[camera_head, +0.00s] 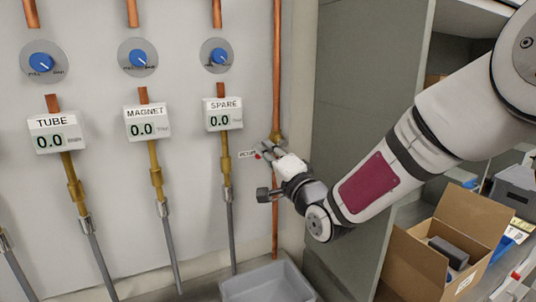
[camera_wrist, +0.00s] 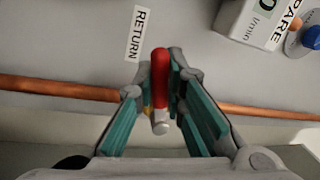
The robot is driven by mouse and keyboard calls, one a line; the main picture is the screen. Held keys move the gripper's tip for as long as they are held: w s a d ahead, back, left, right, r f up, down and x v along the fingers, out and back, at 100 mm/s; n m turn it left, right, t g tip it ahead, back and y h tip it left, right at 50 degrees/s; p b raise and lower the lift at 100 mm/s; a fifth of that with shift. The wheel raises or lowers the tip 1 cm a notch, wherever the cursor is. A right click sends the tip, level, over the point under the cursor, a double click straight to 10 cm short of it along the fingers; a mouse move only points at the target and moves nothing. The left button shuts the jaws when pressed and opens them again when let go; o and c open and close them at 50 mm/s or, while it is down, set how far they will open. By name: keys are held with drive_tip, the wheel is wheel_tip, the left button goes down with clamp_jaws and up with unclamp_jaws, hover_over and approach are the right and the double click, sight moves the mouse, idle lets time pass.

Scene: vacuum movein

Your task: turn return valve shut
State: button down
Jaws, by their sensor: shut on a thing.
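The return valve sits on the tall copper pipe (camera_head: 277,70) right of the gauges. Its brass body (camera_head: 276,134) shows just above my gripper (camera_head: 268,148). In the wrist view the valve's red lever (camera_wrist: 160,72) with a pale end stands between the teal pads of my gripper (camera_wrist: 158,84), which is shut on it. The lever lies across the line of the copper pipe (camera_wrist: 60,90) in that view. A RETURN label (camera_wrist: 136,34) is beside it, and in the head view this label (camera_head: 249,154) is partly hidden. Most of the valve body is hidden by the fingers.
The SPARE gauge (camera_head: 223,114) and its blue knob (camera_head: 218,56) are close on the left, with MAGNET (camera_head: 148,122) and TUBE (camera_head: 58,132) gauges beyond. A grey bin (camera_head: 268,284) stands below. A grey cabinet side (camera_head: 360,120) and cardboard box (camera_head: 420,255) are at right.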

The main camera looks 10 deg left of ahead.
drive_tip(key=shift+r+m+t+h+p, duration=0.15)
drive_tip(key=shift+r+m+h+p, duration=0.2)
drive_tip(key=shift+m, duration=0.65)
drive_tip(key=shift+r+m+t+h+p, duration=0.15)
drive_tip(key=shift+r+m+p, duration=0.25)
drive_tip(key=shift+m, duration=0.6)
drive_tip(key=c, duration=1.6)
unclamp_jaws()
drive_tip(key=shift+c, duration=0.2)
drive_tip(key=shift+s, duration=0.1)
drive_tip(key=v, duration=1.2)
